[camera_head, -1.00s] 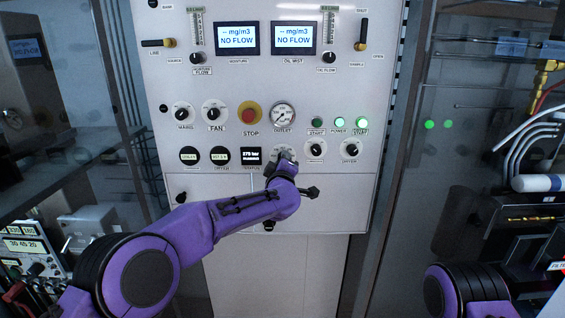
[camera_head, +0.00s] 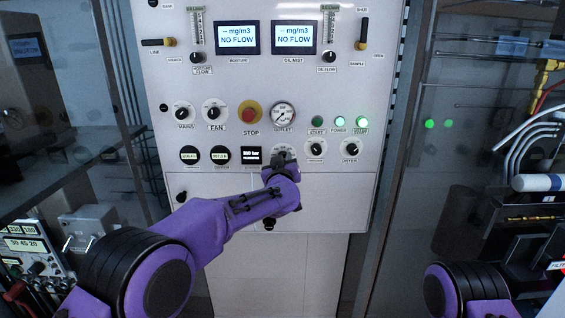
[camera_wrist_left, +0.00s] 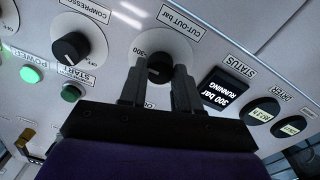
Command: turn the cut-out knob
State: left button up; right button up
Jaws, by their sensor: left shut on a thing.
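The cut-out knob (camera_wrist_left: 160,68) is a black round knob on a pale dial marked 300, labelled CUT-OUT bar, in the left wrist view. My left gripper (camera_wrist_left: 159,75) has its two dark fingers on either side of the knob and is shut on it. In the head view the gripper (camera_head: 281,160) is at the dial in the lower row, and my wrist hides most of the knob. The status display (camera_wrist_left: 228,92) beside it reads 300 bar RUNNING. My right gripper is not in view; only part of the right arm shows at the lower right.
The compressor knob (camera_wrist_left: 71,46) and a green start button (camera_wrist_left: 71,92) are close to the left gripper. The red STOP button (camera_head: 249,114) and outlet gauge (camera_head: 284,115) are above it. Hoses (camera_head: 530,140) are at the right.

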pick_arm(q)
jog(key=shift+f+m, duration=0.15)
jog(key=shift+m, duration=0.15)
jog(key=o, duration=1.1)
jog(key=shift+c, duration=0.2)
jog(key=s+b, duration=0.5)
jog(key=s, duration=0.5)
jog(key=shift+s+a+b, duration=0.15)
jog(key=shift+s+b, duration=0.1)
jog(key=shift+b, duration=0.1)
